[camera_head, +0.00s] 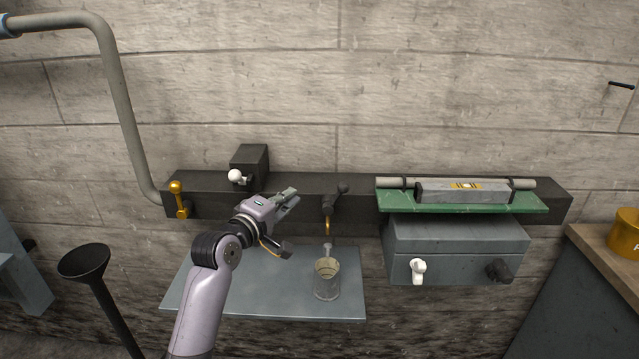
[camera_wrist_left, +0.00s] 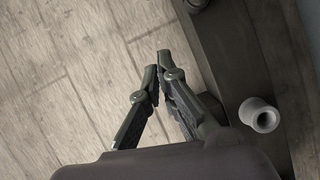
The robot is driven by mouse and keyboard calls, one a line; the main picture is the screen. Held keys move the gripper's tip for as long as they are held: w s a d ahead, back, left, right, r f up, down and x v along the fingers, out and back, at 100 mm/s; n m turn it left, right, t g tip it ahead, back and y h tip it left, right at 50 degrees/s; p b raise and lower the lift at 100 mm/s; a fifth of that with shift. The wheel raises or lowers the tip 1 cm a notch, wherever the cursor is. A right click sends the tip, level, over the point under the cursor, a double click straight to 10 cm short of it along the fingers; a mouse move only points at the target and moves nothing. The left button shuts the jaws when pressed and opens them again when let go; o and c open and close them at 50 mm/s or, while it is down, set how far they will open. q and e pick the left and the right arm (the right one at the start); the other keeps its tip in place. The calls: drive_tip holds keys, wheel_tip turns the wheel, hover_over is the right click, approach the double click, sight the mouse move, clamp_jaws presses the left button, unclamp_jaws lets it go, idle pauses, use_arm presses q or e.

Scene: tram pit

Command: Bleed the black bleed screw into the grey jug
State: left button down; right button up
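The black bleed screw (camera_head: 339,189) sticks out of the dark rail right of centre, with a brass spout (camera_head: 327,226) below it. My right gripper is not in view.
The dark rail (camera_head: 360,204) carries a white knob (camera_head: 236,176) on a block and a brass valve (camera_head: 179,199). A green ledge (camera_head: 460,203) with a spirit level sits above a grey box (camera_head: 455,241). A black funnel (camera_head: 84,261) stands at left.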

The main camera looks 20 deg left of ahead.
sight(337, 197)
use_arm(q)
drive_tip(key=w+d+f+p, duration=0.1)
drive_tip(key=w+d+p, duration=0.2)
drive_tip(key=w, duration=0.7)
drive_tip(key=shift+d+f, duration=0.15)
drive_tip(key=shift+d, duration=1)
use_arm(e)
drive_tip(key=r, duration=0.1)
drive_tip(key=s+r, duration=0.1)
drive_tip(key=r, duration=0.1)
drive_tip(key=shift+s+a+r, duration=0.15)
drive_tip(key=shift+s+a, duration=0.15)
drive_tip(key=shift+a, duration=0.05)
use_arm(q)
drive_tip(key=shift+p, duration=0.3)
drive_tip(key=shift+w+d+m+p, duration=0.1)
drive_tip(key=shift+d+m+p, duration=0.2)
drive_tip(key=shift+p, duration=0.2)
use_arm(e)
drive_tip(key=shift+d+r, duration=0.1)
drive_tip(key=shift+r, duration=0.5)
